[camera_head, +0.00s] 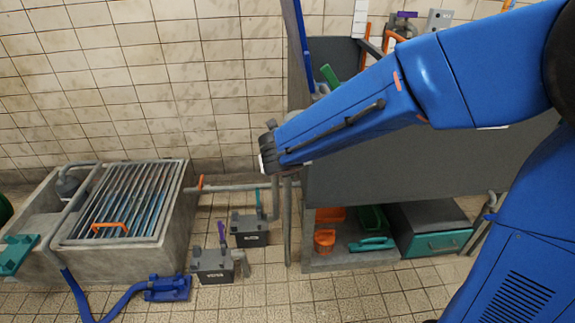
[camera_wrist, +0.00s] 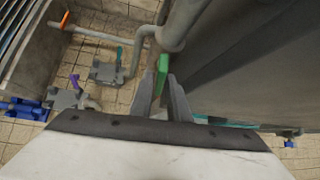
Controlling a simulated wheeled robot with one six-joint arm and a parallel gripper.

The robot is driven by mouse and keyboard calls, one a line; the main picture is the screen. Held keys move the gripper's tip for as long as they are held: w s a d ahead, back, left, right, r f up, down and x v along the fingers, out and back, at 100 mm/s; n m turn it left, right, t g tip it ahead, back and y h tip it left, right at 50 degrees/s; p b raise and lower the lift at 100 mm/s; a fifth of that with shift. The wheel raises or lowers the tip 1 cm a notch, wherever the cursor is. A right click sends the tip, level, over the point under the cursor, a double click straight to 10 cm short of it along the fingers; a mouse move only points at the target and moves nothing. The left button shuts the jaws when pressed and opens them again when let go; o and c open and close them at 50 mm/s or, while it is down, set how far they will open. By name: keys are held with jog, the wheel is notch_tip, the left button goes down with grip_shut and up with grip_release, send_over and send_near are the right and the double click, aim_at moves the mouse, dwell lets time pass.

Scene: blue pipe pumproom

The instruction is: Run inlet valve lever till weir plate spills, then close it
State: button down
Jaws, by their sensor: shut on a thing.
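My gripper (camera_wrist: 166,98) is shut on a green lever (camera_wrist: 161,74), which stands between its two fingers beside a bent grey pipe (camera_wrist: 176,34). In the head view my gripper (camera_head: 267,153) is at the left end of the large grey tank (camera_head: 420,165), and the green lever there is hidden behind it. Another green lever (camera_head: 331,77) shows inside the tank near its back left. I cannot make out the weir plate or any spill over it. The tank's inside is largely hidden by my arm.
A concrete basin with a grate (camera_head: 125,200) stands at the left. A pipe with an orange lever (camera_head: 201,183) runs from it towards the tank. Floor boxes with a purple lever (camera_head: 222,232) and a teal lever (camera_head: 258,200) stand between.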

jog(key=shift+d+m+y, duration=0.15)
jog(key=shift+m+y, duration=0.35)
jog(key=shift+y, duration=0.4)
jog(key=c, duration=1.8)
grip_release()
jog(key=shift+c, duration=0.2)
jog(key=v, duration=1.7)
jog(key=shift+r, duration=0.2)
jog(key=shift+d, duration=0.2)
